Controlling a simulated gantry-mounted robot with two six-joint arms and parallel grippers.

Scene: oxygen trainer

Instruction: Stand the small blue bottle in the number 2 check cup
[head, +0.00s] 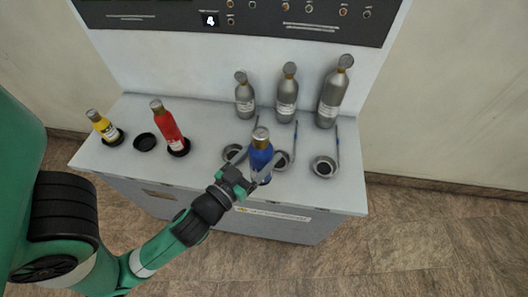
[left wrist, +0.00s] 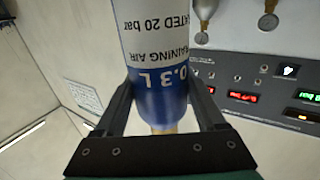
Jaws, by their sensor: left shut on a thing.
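The blue bottle (head: 261,157) is held about upright, just front-left of the middle of three round metal cups (head: 283,160) in the head view, and partly hides that cup. No cup number is legible. My right gripper is out of view.
The other metal cups stand left (head: 235,154) and right (head: 324,167). Behind are three grey bottles (head: 287,93) and thin upright rods. At left are a yellow bottle (head: 105,128), an empty black holder (head: 144,142) and a red bottle (head: 169,128). The table front edge is close.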

